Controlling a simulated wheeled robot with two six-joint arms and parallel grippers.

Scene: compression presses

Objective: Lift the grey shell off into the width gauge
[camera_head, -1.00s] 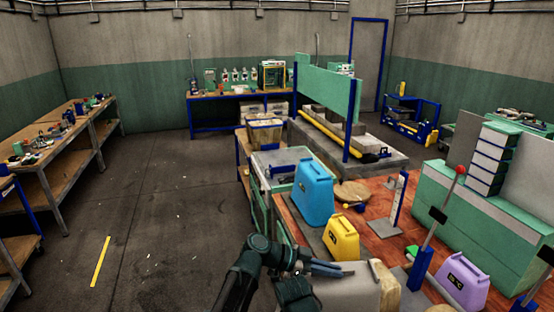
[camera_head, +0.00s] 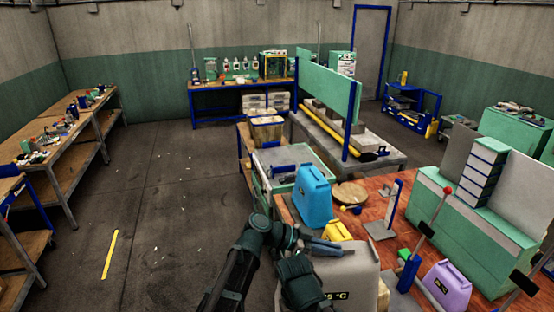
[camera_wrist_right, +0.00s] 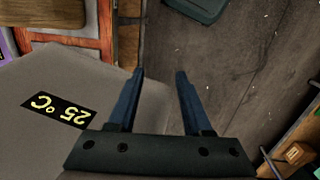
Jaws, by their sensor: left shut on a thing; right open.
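The grey shell (camera_head: 352,272), a tapered box with a yellow "25 °C" on a black label, is at the bottom centre of the head view. My left gripper (camera_head: 328,247) is shut at its top, on the handle as far as I can see. The shell's lower part is out of frame. In the right wrist view the grey shell (camera_wrist_right: 60,100) fills the left side. My right gripper (camera_wrist_right: 160,75) is open and empty there, its left finger close to the shell's edge. I cannot tell for sure which thing is the width gauge.
A blue shell (camera_head: 312,197) and a partly hidden yellow shell (camera_head: 337,231) stand behind the grey one. A purple shell (camera_head: 447,287) and a lever with a red knob (camera_head: 432,225) are to the right. An upright stand (camera_head: 388,212) is on the red-brown bench.

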